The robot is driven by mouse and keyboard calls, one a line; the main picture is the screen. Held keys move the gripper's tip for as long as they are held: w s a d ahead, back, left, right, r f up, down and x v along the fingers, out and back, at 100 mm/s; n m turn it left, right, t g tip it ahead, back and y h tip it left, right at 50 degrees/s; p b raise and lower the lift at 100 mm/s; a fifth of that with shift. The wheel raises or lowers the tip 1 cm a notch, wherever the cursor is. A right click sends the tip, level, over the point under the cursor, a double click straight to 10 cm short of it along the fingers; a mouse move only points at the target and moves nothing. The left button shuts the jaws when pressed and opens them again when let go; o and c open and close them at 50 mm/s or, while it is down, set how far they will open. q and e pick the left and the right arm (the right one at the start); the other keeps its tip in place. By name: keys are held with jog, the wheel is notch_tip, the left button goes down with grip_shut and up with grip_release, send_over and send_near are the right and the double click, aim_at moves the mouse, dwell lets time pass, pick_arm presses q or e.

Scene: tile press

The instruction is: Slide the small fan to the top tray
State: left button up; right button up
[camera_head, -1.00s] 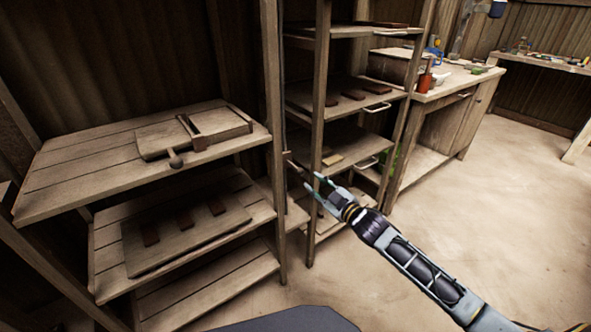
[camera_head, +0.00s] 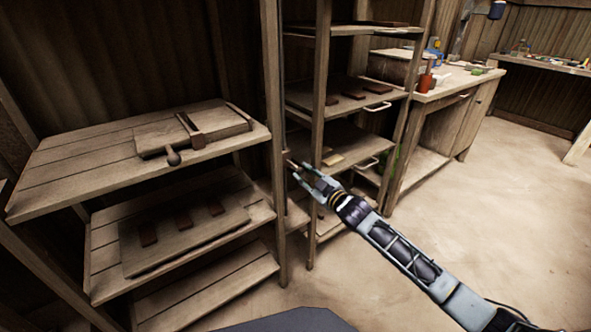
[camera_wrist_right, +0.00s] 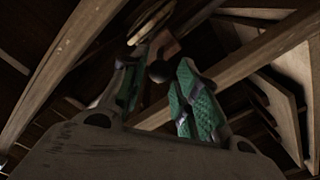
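I cannot make out a small fan in either view. My right gripper (camera_head: 303,174) is in front of the upright posts between the two shelf units in the head view. In the right wrist view its green-padded fingers (camera_wrist_right: 160,92) stand apart, with no object clearly held between them. A dark round knob (camera_wrist_right: 157,72) and a wooden piece show beyond the fingers. The left unit's top shelf (camera_head: 70,165) bears a wooden board (camera_head: 222,120) with a crossbar (camera_head: 191,131) and a round-ended handle (camera_head: 173,157). My left gripper is not in view.
The left unit's lower shelf (camera_head: 105,262) holds a board with three dark tiles. The right rack (camera_head: 320,120) holds more dark tiles and handled trays. A workbench (camera_head: 455,80) stands at the back right. The floor (camera_head: 500,210) at right is clear.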

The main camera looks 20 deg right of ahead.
aim_at(295, 166)
jog(key=shift+b+x, duration=0.3)
jog(key=shift+x, duration=0.8)
jog(key=shift+w+a, duration=0.2)
jog(key=shift+w, duration=0.35)
jog(key=shift+w+a+b, duration=0.15)
jog(key=shift+w+b, duration=0.2)
jog(key=shift+w, duration=0.1)
jog(key=shift+x, duration=0.75)
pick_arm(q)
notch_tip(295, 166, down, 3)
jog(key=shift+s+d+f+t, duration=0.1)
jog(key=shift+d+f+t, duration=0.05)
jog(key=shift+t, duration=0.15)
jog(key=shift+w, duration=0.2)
pick_arm(e)
grip_shut()
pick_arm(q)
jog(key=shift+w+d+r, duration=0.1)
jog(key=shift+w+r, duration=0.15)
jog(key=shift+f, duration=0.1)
pick_arm(e)
jog(key=shift+w+a+f, duration=0.1)
jog(key=shift+w+f, duration=0.05)
